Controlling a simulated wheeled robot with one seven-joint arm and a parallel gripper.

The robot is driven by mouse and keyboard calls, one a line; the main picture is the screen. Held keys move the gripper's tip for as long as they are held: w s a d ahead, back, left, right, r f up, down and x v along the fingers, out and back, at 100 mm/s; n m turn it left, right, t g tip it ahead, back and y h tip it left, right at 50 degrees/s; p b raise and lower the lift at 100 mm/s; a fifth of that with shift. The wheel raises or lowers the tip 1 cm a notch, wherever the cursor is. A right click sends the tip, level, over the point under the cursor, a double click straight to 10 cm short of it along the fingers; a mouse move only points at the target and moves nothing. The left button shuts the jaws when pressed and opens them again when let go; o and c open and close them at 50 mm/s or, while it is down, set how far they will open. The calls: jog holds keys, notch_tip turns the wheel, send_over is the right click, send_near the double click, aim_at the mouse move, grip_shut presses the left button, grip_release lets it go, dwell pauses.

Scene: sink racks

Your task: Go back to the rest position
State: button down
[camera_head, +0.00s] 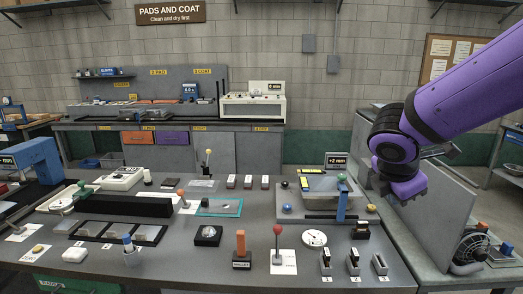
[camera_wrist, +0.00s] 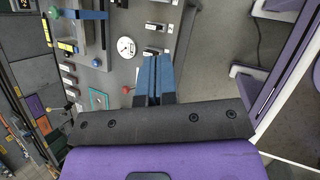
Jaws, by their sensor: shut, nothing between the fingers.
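My gripper (camera_wrist: 156,60) shows in the wrist view as two blue fingers lying side by side, shut with nothing between them. It hangs over the right edge of the grey workbench. In the head view my purple arm comes in from the upper right, with the wrist beside the bench's right end. The fingers cannot be made out in that view. The grey workbench (camera_head: 215,262) fills the lower part of the head view. It also shows in the wrist view (camera_wrist: 122,75), to the left of and beyond the fingers.
Near the bench's right end are a white round dial (camera_head: 314,238), a red-knobbed lever (camera_head: 278,231), a fixture with a blue post (camera_head: 341,205) and several small slotted blocks (camera_head: 353,262). A grey upright panel (camera_head: 430,200) and a round motor-like unit (camera_head: 470,248) stand right of the bench.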

jog(key=s+d+r+m+y, duration=0.1)
jog(key=s+r+m+y, duration=0.1)
jog(key=s+m, duration=0.6)
jog(key=s+d+r+m+y, duration=0.1)
jog(key=s+r+m+y, duration=0.1)
jog(key=s+r+m, duration=0.3)
jog(key=s+m, duration=0.4)
jog(key=m, duration=0.3)
jog(key=shift+s+d+r+t+y, duration=0.2)
jog(key=shift+s+r+t+y, duration=0.1)
jog(key=shift+y, duration=0.1)
